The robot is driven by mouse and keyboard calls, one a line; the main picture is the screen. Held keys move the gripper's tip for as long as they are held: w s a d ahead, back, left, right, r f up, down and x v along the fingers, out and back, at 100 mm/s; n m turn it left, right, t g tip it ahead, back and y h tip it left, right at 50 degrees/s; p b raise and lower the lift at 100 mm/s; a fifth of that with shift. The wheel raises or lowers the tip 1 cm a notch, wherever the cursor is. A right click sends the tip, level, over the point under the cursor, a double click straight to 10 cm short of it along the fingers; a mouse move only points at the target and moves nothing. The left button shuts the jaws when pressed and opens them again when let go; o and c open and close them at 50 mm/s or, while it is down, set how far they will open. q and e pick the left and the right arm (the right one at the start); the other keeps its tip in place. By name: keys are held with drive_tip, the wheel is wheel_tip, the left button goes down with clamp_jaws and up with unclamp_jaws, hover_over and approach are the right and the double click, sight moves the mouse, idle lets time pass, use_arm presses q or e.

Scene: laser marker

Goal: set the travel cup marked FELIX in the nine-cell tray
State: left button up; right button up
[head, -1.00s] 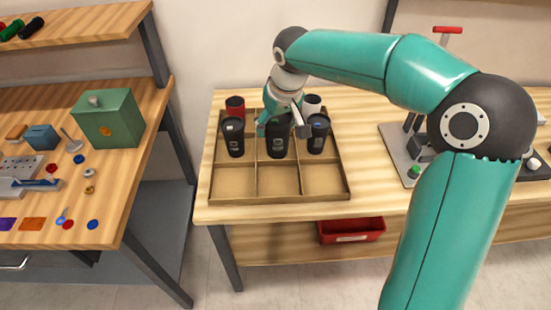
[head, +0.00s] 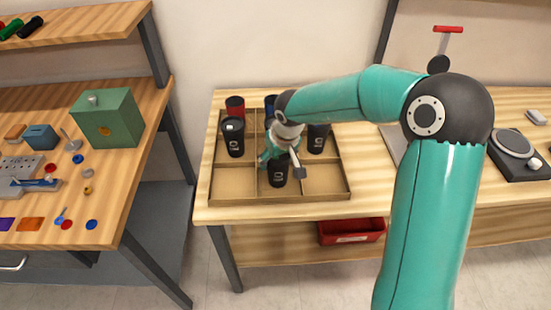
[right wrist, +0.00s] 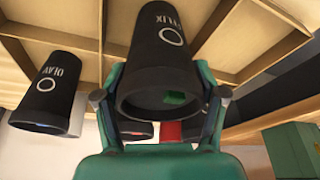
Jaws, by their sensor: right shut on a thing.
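My right gripper (head: 281,163) is shut on a black travel cup (head: 279,177) that hangs over the front-middle cell of the nine-cell tray (head: 322,197). In the right wrist view the held cup (right wrist: 160,50) reads FELIX, upside down in the picture, above a white ring. Whether its base touches the tray floor I cannot tell. A second black cup, marked OLAV (right wrist: 45,92), shows left of it in that view. My left gripper is not in view.
Black cups stand in the tray's middle-left (head: 235,145) and middle-right (head: 317,141) cells. A red cup (head: 235,105) and a blue-topped cup (head: 270,103) stand in the back row. The front-left (head: 233,185) and front-right cells are empty. A red bin (head: 351,231) sits below the tabletop.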

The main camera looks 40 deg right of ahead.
drive_tip(key=shift+f, duration=0.1)
drive_tip(key=o, duration=0.7)
drive_tip(key=shift+o, duration=0.2)
drive_tip(key=v, duration=1.1)
drive_tip(key=shift+r, duration=0.25)
drive_tip(key=shift+s+r, duration=0.15)
drive_tip(key=shift+r, duration=0.25)
